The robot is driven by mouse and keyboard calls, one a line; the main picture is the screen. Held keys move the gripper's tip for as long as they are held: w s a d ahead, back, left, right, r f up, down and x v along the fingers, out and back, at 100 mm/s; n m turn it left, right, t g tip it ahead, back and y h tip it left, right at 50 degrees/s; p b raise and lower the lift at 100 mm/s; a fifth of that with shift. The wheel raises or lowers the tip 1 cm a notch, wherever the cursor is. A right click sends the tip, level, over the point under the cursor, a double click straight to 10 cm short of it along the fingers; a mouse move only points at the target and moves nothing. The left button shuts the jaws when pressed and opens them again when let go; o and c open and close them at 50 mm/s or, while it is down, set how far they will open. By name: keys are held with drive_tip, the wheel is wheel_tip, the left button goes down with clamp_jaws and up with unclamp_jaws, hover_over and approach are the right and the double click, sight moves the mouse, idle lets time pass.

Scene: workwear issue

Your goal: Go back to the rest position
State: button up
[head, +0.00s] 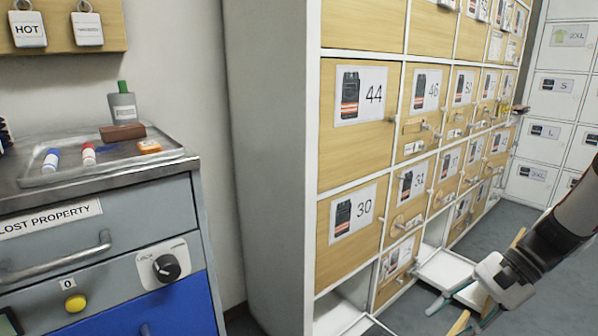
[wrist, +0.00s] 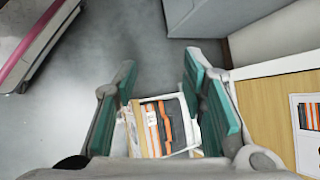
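My gripper (head: 462,308) is at the lower right of the head view, in front of the lower rows of the locker wall. Its teal-padded fingers stand apart in the wrist view (wrist: 160,80), with grey floor between the tips. Nothing appears clamped between the pads. Farther off, between the fingers, a white-edged open compartment or drawer (wrist: 165,128) holds orange and dark striped items; its exact distance is unclear.
The locker wall (head: 322,100) has wooden doors with numbered pictures. A low white drawer or compartment (head: 450,270) stands open near my gripper. A grey cabinet (head: 155,210) with a metal tray (head: 60,180) stands at left.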

drive_tip(key=s+a+r+n+g+h, duration=0.1)
drive_tip(key=s+a+r+n+h, duration=0.45)
drive_tip(key=s+a+r, duration=0.55)
drive_tip(key=s+d+n+t+h, duration=0.25)
drive_tip(key=s+n, duration=0.25)
drive_tip(key=s, duration=0.8)
wheel_tip(320, 180, up, 40)
drive_tip(key=t+p, duration=0.3)
drive_tip(key=p, duration=3.4)
drive_tip(key=shift+s+h, duration=0.3)
drive_tip(key=shift+f+n, duration=0.1)
drive_tip(key=shift+n, duration=0.15)
